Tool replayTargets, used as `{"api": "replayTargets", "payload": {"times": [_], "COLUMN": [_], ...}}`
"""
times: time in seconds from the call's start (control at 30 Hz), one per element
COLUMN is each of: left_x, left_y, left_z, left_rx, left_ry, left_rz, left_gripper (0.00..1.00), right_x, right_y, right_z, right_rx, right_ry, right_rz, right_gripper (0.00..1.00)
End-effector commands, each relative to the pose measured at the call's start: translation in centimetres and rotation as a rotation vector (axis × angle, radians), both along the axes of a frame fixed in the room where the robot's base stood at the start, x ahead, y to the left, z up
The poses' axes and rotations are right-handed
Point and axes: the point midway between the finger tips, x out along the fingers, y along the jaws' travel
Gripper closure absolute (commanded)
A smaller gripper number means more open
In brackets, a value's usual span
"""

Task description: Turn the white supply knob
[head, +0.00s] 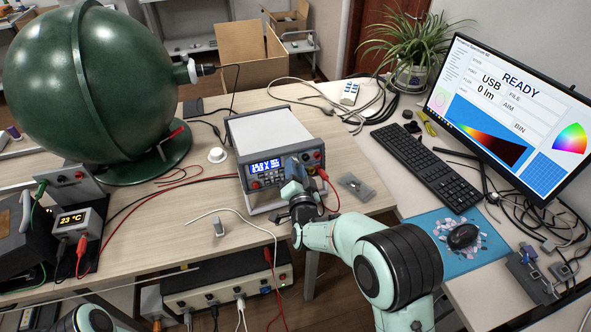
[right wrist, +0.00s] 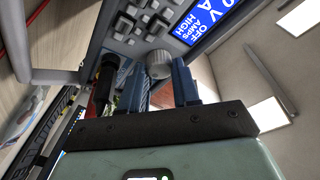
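The power supply (head: 270,140), a grey box with a lit blue display (head: 265,167), stands on the wooden bench. My right gripper (head: 294,170) is at the right part of its front panel. In the right wrist view the light grey-white knob (right wrist: 158,64) sits beside the blue display (right wrist: 220,18). My gripper's two blue fingers (right wrist: 158,82) stand apart, one on each side below the knob in the picture, with a gap between them. I cannot tell whether they touch it. In the head view the gripper hides the knob. My left gripper is out of view.
Red and black leads (head: 325,190) plug into the supply's front, close to my right gripper. A large green sphere (head: 95,80) stands at the left. A keyboard (head: 427,166) and monitor (head: 510,115) are at the right. A small grey part (head: 356,186) lies right of the supply.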

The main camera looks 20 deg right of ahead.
Motion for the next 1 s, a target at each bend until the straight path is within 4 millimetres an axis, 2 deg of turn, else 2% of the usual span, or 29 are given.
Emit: {"api": "replayTargets", "payload": {"times": [0.33, 0.7, 0.73, 0.77, 0.8, 1.0], "left_x": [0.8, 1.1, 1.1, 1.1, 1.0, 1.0], "left_y": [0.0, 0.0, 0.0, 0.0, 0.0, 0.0], "left_z": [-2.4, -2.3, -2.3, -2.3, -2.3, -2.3], "left_rx": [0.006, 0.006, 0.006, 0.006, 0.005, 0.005], "left_ry": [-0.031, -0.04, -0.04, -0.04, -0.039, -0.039], "left_rz": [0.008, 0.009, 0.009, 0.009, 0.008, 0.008], "left_gripper": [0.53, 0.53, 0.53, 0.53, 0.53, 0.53], "right_x": [0.0, 0.0, 0.0, 0.0, 0.0, 0.0], "right_y": [-0.1, -0.1, -0.1, -0.1, -0.1, -0.1], "right_z": [-0.4, -0.1, -0.1, -0.1, -0.1, -0.1], "right_rx": [-0.164, -0.203, -0.203, -0.203, -0.202, -0.202], "right_ry": [-0.016, -0.017, -0.017, -0.017, -0.017, -0.017], "right_rz": [0.035, 0.042, 0.043, 0.042, 0.043, 0.043], "right_gripper": [0.99, 0.99, 0.59, 0.49, 0.43, 0.43]}}
